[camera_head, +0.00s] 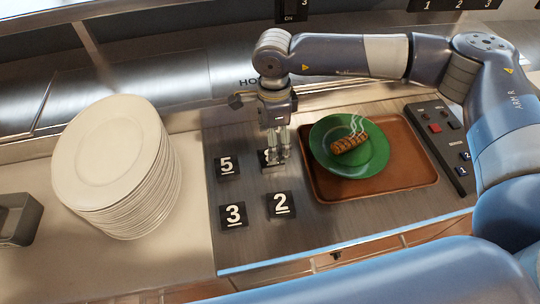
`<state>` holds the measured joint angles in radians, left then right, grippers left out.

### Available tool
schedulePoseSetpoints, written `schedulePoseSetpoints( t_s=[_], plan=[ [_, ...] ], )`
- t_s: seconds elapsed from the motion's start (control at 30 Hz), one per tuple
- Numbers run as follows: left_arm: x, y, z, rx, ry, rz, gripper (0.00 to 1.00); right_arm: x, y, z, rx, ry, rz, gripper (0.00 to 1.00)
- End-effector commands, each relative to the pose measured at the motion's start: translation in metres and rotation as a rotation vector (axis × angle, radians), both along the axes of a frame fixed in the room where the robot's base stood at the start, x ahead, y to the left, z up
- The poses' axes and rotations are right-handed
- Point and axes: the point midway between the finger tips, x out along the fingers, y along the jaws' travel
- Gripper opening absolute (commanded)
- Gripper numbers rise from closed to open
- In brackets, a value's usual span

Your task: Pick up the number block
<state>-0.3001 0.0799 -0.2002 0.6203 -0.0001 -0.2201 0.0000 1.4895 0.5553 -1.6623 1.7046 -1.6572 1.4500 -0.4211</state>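My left gripper is not in view.
A brown tray (416,178) right of the blocks holds a green plate (325,160) with steaming grilled food (350,143). A tall stack of white plates (110,155) stands left. A dark control panel (437,130) with buttons is at the right.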

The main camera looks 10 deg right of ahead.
Motion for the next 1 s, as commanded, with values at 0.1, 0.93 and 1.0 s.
schedulePoseSetpoints(
  t_s=[0.1, 0.93, 1.0],
  plan=[
    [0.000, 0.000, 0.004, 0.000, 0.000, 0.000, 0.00, 0.000, 0.001, -0.006, 0.001, -0.001, 0.001, 0.75],
    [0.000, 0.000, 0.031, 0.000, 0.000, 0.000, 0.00, 0.000, 0.006, -0.059, 0.003, -0.001, 0.002, 0.43],
    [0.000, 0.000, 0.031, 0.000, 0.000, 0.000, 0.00, 0.000, 0.006, -0.059, 0.003, -0.001, 0.002, 0.27]
  ],
)
